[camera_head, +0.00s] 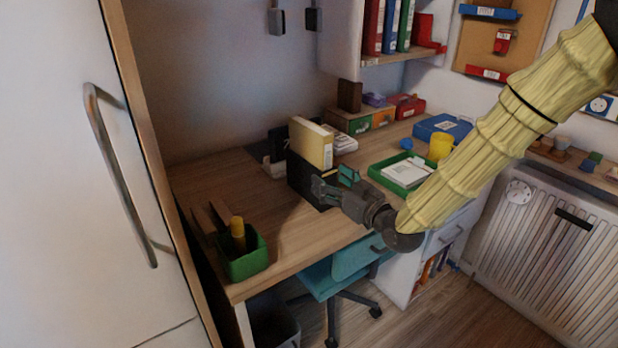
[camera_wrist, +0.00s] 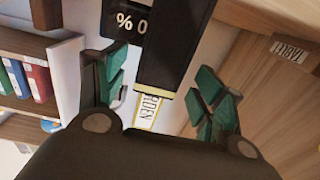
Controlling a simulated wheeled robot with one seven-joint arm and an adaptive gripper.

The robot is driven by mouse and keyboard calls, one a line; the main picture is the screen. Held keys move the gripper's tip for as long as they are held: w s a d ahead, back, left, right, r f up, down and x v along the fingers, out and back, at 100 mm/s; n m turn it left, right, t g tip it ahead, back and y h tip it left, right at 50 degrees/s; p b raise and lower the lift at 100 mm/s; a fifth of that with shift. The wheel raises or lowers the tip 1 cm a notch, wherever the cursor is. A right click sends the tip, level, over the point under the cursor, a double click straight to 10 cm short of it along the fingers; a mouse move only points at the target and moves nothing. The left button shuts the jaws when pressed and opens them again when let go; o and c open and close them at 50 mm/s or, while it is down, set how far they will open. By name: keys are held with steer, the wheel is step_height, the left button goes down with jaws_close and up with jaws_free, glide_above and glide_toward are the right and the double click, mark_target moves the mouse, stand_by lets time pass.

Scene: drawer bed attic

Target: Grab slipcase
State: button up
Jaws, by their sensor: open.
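The slipcase (camera_head: 303,182) is a black open-topped box standing upright on the wooden desk, with a cream-yellow book (camera_head: 311,143) sticking up out of it. My gripper (camera_head: 335,187) is open right in front of the slipcase and overlaps its lower right part in the head view. In the wrist view, my gripper's two green-padded fingers (camera_wrist: 160,90) are spread apart, with a black block (camera_wrist: 172,40), seemingly the slipcase, between and beyond them. A yellow edge and a label with partly hidden letters show at its near end. Neither finger clearly touches it.
A green pen box (camera_head: 243,258) stands at the desk's front left corner. A green tray (camera_head: 402,180) with papers and a yellow cup (camera_head: 440,147) are to the right. A teal chair (camera_head: 345,265) is under the front edge. The desk's left middle is clear.

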mark_target(315, 166)
steer(key=shift+x, duration=3.7)
steer(key=shift+r, duration=0.1)
steer(key=c, duration=1.2)
steer(key=shift+w, duration=0.1)
steer(key=shift+c, duration=0.6)
steer(key=shift+r, duration=0.15)
